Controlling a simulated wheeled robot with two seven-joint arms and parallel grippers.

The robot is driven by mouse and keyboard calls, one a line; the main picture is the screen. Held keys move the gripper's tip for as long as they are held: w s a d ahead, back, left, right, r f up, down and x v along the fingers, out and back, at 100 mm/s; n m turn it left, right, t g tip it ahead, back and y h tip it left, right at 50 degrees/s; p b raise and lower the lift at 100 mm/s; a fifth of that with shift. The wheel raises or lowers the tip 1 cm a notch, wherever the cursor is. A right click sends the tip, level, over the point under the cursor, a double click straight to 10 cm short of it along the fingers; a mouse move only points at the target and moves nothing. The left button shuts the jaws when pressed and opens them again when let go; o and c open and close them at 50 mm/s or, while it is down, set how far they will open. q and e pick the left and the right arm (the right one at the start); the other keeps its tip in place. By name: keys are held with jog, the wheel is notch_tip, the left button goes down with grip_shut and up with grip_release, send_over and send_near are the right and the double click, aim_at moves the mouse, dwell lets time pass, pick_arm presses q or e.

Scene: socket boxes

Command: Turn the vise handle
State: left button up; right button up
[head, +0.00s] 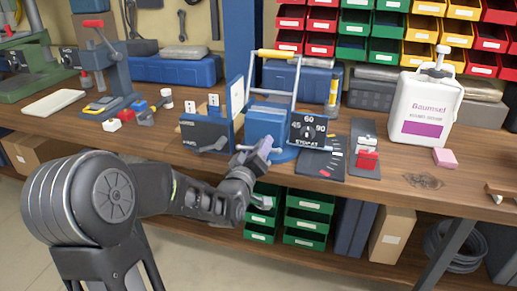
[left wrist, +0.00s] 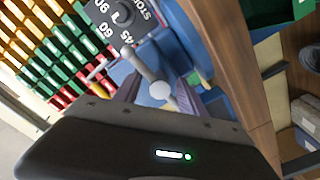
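The blue vise (head: 266,122) stands at the front edge of the workbench, partly covered by my left gripper. In the left wrist view its handle is a grey bar with a round ball end (left wrist: 160,91), pointing toward my palm. My left gripper (head: 260,152) is at the front of the vise, its lilac fingertips near the handle. In the left wrist view the fingers (left wrist: 158,93) stand apart, one on each side of the ball end. I cannot tell whether either finger touches the handle. My right gripper is not in view.
A black dial panel (head: 308,128) is right of the vise, and a dark box (head: 205,134) is left. A white jug (head: 423,112) and a pink block (head: 445,158) are farther right. Green bins (head: 306,218) sit below the bench top (head: 400,180).

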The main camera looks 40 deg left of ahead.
pick_arm(q)
grip_shut()
dwell(0.3)
jog(key=shift+f+m+b, duration=0.3)
jog(key=shift+m+b, duration=0.1)
jog(key=shift+b, duration=0.85)
jog(key=shift+r+m+b, duration=0.1)
jog(key=shift+m+b, duration=0.2)
jog(key=shift+r, duration=0.1)
jog(key=o, duration=0.5)
grip_release()
jog(key=shift+r, duration=0.1)
